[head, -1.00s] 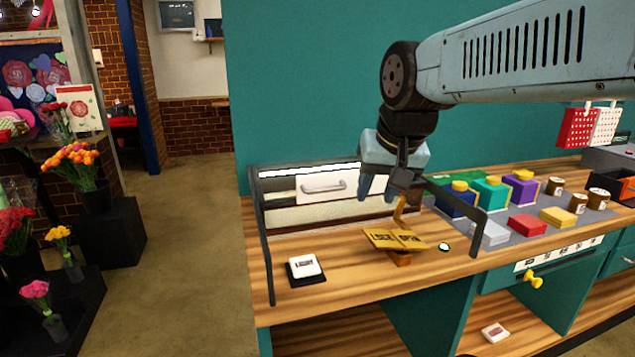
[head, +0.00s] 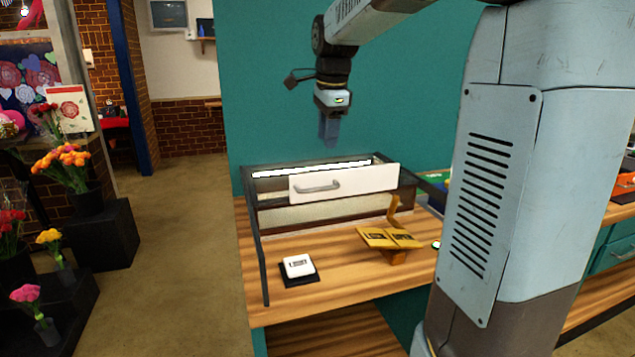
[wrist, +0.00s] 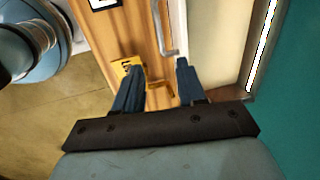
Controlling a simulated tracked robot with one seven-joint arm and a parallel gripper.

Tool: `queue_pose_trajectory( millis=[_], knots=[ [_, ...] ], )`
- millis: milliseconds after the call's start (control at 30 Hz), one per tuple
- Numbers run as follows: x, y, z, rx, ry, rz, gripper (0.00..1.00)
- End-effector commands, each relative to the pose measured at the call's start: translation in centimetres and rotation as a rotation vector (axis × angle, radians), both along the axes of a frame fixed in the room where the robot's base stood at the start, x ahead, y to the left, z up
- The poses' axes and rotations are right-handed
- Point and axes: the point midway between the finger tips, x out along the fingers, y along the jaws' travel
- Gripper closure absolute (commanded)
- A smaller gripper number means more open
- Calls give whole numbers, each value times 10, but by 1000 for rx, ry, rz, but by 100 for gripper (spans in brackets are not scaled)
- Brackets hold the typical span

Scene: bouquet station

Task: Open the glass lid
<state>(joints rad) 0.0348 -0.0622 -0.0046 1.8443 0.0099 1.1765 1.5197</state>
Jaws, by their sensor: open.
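A dark-framed case (head: 262,225) stands on the wooden counter in the head view. A white panel (head: 375,180) with a grey bar handle (head: 318,187) spans its upper part. I cannot clearly tell where the clear glass of the lid begins and ends. My gripper (head: 328,143) hangs above the case's back edge, fingers pointing down, apart from the panel and handle. In the wrist view my gripper (wrist: 159,66) is open with nothing held. The handle (wrist: 163,28) shows there beyond the fingertips, near the top edge.
A yellow lettered stand (head: 390,238) sits on the counter right of the case's middle. A white block on a black pad (head: 298,267) lies at the front left. My arm hides much of the counter's right side. Flowers in vases (head: 62,165) stand at far left.

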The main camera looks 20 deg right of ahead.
Motion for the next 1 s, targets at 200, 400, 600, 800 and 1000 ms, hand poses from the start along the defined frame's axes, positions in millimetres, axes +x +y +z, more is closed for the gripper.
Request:
queue_pose_trajectory(
  millis=[200, 400, 600, 800, 1000],
  knots=[
    [4, 0, -27, 0, 2, 0, 60],
    [11, 0, -62, 0, 4, 1, 60],
    [17, 0, -96, 0, 2, 2, 60],
    [22, 1, -120, 0, 1, 2, 60],
    [24, 1, -131, 0, 0, 2, 60]
  ],
)
